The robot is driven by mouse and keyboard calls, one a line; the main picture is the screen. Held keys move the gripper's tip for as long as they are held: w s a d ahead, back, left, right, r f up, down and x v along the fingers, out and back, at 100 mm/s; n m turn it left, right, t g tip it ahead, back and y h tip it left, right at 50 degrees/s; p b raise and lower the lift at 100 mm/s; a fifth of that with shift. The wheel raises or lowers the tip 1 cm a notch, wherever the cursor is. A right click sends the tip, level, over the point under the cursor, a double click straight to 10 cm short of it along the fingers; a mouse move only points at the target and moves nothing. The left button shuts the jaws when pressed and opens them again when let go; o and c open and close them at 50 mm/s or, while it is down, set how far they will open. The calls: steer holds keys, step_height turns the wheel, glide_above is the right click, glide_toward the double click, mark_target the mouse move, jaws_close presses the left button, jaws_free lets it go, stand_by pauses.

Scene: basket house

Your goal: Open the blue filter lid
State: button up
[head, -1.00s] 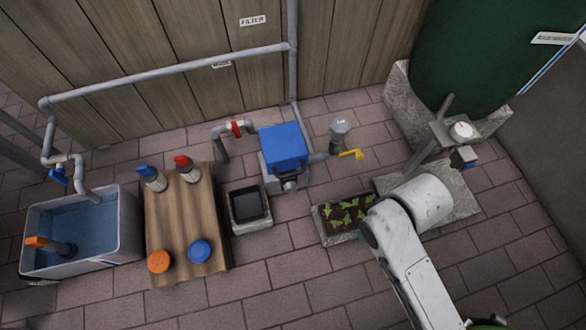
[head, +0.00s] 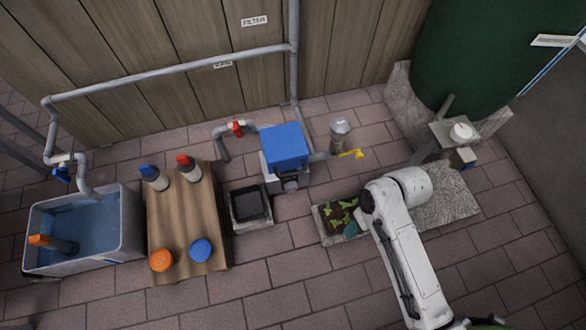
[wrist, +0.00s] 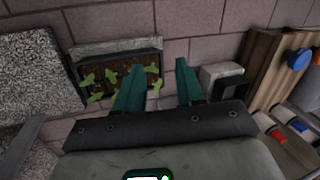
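The filter is a grey box with a blue lid (head: 284,146), on the paving near the wooden wall in the head view. The lid lies flat on top and looks closed. A dark latch or spout sits at the box's front (head: 290,183). In the wrist view my gripper (wrist: 159,72) points its two dark green fingers over the planter and paving, spread apart with nothing between them. In the head view my arm hides most of the gripper, which is right of and nearer than the filter. The blue lid is not clearly seen in the wrist view.
A planter with seedlings (head: 336,215) lies between my arm and the filter. A yellow-handled tap (head: 352,154) stands right of the filter, a black tray (head: 251,206) to its left. A wooden table (head: 183,225) holds bottles and caps. Grey pipes run along the wall.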

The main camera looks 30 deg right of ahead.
steer(key=w+f+m+y, duration=0.2)
steer(key=w+f+y, duration=0.2)
steer(key=m+t+y+p, duration=0.2)
steer(key=m+t+y, duration=0.4)
steer(key=t, duration=0.4)
glide_toward(295, 172)
steer(key=x, duration=0.3)
steer(key=b+x, duration=0.1)
steer(key=x, duration=0.3)
steer(key=b+x, duration=0.1)
steer(key=x, duration=0.2)
steer(key=shift+w+a+f, duration=0.1)
steer(key=shift+f, duration=0.2)
jaws_close()
